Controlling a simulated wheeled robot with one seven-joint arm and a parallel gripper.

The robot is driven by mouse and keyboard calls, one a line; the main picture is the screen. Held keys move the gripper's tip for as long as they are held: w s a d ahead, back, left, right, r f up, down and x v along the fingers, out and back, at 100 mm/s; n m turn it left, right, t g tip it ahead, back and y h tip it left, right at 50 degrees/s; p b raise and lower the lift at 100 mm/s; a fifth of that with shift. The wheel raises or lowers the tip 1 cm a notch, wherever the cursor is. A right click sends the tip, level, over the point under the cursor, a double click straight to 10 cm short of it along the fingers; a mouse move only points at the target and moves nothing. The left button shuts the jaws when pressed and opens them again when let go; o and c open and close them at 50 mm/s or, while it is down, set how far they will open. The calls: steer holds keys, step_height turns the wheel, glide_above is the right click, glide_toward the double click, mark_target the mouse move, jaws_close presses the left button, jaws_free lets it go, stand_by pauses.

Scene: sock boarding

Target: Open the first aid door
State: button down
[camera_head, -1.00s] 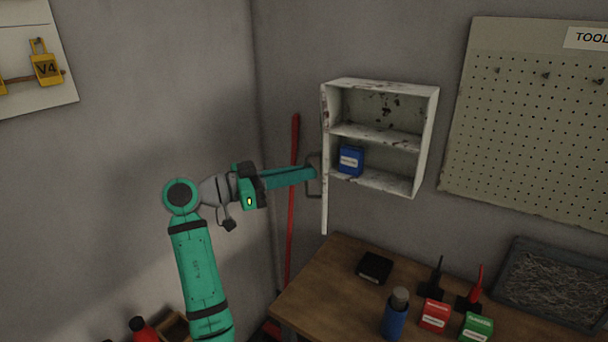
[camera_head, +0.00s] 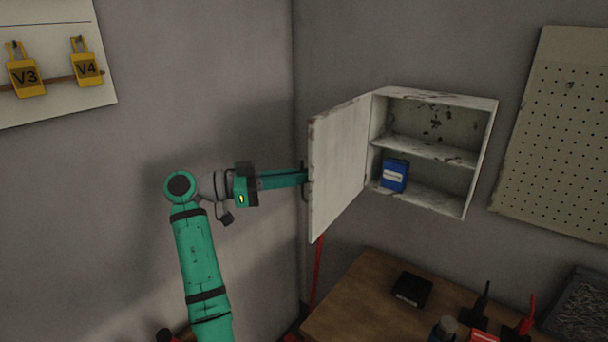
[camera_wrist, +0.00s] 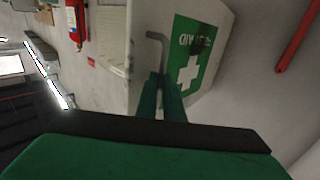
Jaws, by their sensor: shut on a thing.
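The first aid door (camera_head: 338,165) stands swung wide open on the left side of the white wall cabinet (camera_head: 481,160). Its inner face shows in the head view. In the wrist view its green outer face with a white cross (camera_wrist: 190,72) is seen sideways. My gripper (camera_head: 304,178) is at the door's free edge, shut on the door handle (camera_wrist: 155,38). In the head view the handle is mostly hidden behind the door's edge and my fingers. My fingers also show in the wrist view (camera_wrist: 162,92), closed around the handle.
A blue box (camera_head: 394,175) stands on the cabinet's lower shelf. Below are a wooden table (camera_head: 350,305) with a black box (camera_head: 411,289) and several tools. A red pole (camera_head: 318,272) leans in the corner. A pegboard (camera_head: 565,130) hangs at the right.

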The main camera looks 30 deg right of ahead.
steer(key=shift+s+d+f, duration=0.25)
steer(key=shift+d+f, duration=0.15)
steer(key=shift+f, duration=0.05)
steer(key=c, duration=1.9)
jaws_free()
steer(key=shift+d, duration=0.2)
steer(key=shift+s+d+r, duration=0.15)
steer(key=shift+s+r, duration=0.05)
steer(key=shift+s, duration=0.3)
steer(key=shift+w+a+r, duration=0.1)
steer(key=shift+a+r, duration=0.2)
steer(key=shift+a, duration=0.1)
